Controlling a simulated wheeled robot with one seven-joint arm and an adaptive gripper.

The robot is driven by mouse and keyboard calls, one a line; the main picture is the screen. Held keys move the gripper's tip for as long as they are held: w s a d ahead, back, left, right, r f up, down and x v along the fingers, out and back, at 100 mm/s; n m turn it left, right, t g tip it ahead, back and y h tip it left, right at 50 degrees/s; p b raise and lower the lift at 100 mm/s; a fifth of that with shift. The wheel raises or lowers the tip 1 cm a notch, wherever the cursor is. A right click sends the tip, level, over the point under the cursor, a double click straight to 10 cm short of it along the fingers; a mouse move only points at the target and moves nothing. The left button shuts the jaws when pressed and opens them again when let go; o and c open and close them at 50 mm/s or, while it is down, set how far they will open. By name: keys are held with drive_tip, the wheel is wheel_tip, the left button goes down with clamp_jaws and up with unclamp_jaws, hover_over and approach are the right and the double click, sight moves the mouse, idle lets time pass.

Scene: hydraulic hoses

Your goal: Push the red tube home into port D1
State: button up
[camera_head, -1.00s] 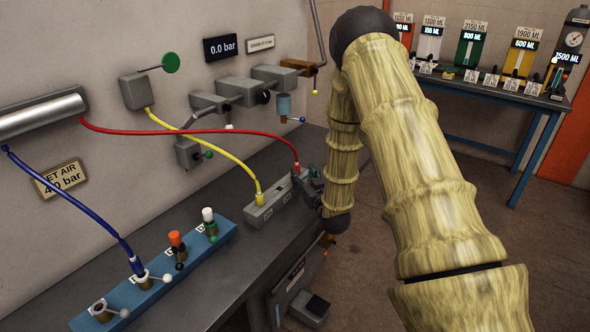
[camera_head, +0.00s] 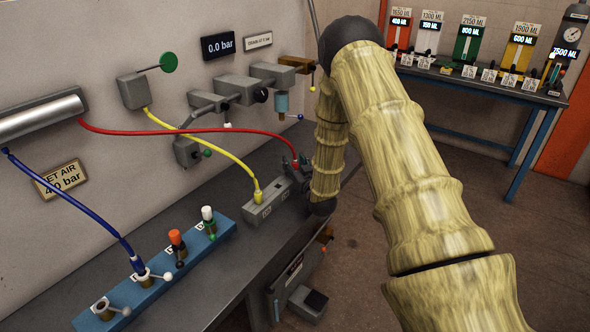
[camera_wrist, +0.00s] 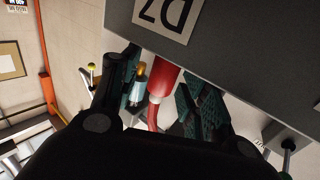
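The red tube (camera_head: 200,131) runs from the wall manifold to the right end of the grey port block (camera_head: 262,212). In the wrist view its red end (camera_wrist: 164,78) meets the edge of the block (camera_wrist: 245,50), beside an inverted label (camera_wrist: 163,14) starting with D; its digit is hard to read. I cannot tell how deep the end sits. My gripper (camera_head: 299,171) is at this end, partly hidden by my arm. In the wrist view my gripper (camera_wrist: 160,92) has its fingers apart on either side of the red end, with a gap visible at left.
A yellow tube (camera_head: 215,158) ends in the same block, left of the red one. A blue rail (camera_head: 150,290) with the blue tube (camera_head: 75,192) and several levers lies at the front left. Wall valves (camera_head: 240,90) stand behind. A blue-legged table (camera_head: 480,85) is at the back right.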

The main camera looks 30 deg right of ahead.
clamp_jaws()
drive_tip(key=shift+r, duration=0.1)
